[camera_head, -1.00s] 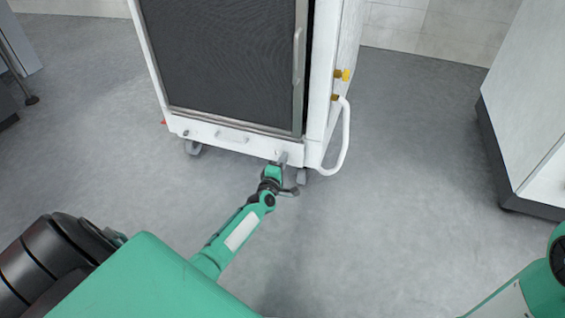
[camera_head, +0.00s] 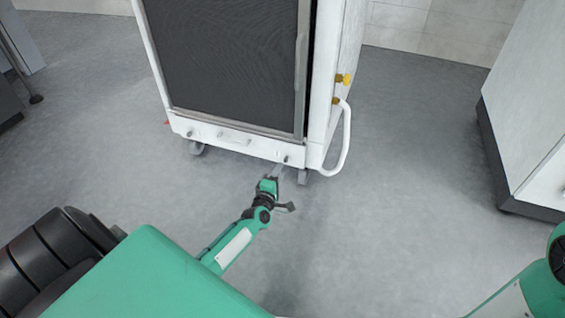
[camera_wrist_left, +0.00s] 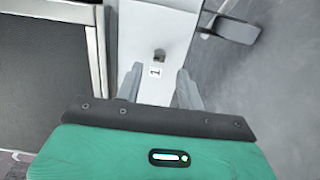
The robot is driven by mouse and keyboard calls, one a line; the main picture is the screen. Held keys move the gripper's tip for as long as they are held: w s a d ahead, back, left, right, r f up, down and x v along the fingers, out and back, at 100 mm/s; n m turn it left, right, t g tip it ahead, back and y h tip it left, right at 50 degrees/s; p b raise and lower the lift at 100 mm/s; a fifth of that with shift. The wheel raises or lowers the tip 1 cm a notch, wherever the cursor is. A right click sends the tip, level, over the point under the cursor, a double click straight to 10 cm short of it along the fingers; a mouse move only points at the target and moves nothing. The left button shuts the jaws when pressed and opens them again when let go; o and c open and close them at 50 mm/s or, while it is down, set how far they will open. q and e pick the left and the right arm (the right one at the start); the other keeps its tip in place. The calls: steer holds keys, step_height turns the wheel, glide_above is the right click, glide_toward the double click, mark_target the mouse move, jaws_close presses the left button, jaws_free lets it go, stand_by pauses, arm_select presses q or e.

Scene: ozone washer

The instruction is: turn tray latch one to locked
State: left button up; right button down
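Tray latch one (camera_head: 286,159) is a small dark grey knob at the right end of the white tray front (camera_head: 255,148), low on the cabinet. In the left wrist view the latch (camera_wrist_left: 159,55) sits just above a label reading "1". Its exact turn angle is too small to tell. My left gripper (camera_head: 276,171) is just below and in front of the latch, apart from it. In the left wrist view its two fingers (camera_wrist_left: 158,86) are spread with nothing between them, and the latch lies beyond their tips. My right gripper is out of view.
The white cabinet (camera_head: 326,130) has a dark door panel (camera_head: 230,65) above the tray. A similar knob (camera_head: 190,134) and a pull handle (camera_head: 234,140) are on the tray front. A white curved pipe (camera_head: 346,140) sticks out at right.

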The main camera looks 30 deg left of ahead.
arm_select(q)
steer(key=p+v, duration=0.2)
steer(key=v, duration=0.6)
steer(key=shift+p, duration=0.4)
